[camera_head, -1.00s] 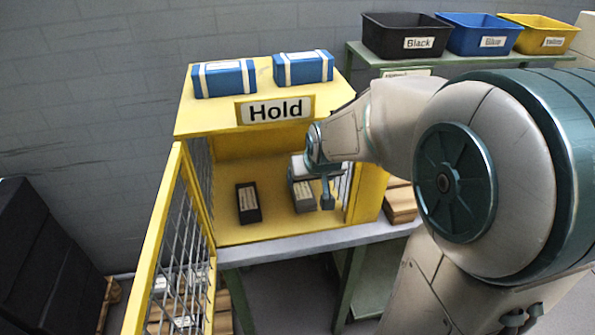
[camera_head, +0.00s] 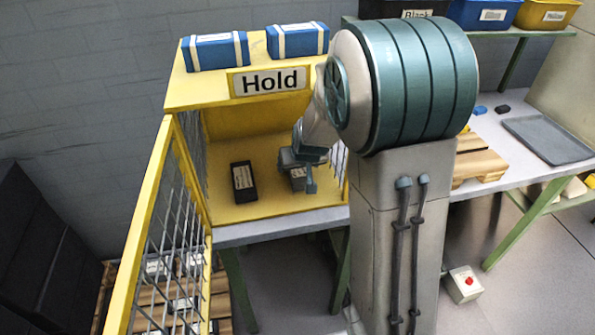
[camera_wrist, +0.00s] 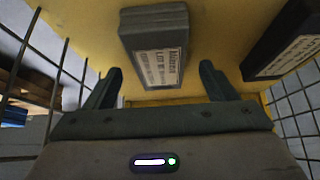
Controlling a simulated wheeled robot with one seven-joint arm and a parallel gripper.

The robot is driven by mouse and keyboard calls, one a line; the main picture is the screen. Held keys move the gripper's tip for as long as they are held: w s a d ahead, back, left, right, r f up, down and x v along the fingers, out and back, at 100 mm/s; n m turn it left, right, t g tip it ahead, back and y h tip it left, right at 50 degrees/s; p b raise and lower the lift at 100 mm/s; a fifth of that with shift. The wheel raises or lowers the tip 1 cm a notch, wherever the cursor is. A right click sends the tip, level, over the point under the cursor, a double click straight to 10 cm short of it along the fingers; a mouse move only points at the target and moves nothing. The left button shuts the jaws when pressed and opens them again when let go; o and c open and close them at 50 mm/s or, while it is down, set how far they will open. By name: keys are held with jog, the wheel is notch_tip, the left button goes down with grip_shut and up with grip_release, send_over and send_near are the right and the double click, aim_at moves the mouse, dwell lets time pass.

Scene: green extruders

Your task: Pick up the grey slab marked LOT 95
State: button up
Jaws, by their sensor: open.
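The grey slab (camera_head: 298,180) lies on the yellow floor of the Hold cage, partly hidden behind my gripper. In the wrist view the slab (camera_wrist: 154,25) carries a white label; its small print is too blurred to read surely. My gripper (camera_wrist: 161,70) is open, one finger to each side of the slab's near end, with gaps on both sides. How deep the fingers reach along the slab I cannot tell. In the head view my gripper (camera_head: 310,180) is inside the cage at its right side.
A black slab (camera_head: 243,182) lies to the left in the cage; it shows at right in the wrist view (camera_wrist: 285,45). The open mesh door (camera_head: 165,235) stands at the left front. Mesh walls flank the cage. Two blue cases (camera_head: 215,51) sit on its roof.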

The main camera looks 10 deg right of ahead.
jog(key=shift+x, duration=1.2)
jog(key=c, duration=1.2)
jog(key=shift+c, duration=0.2)
jog(key=shift+r, duration=0.3)
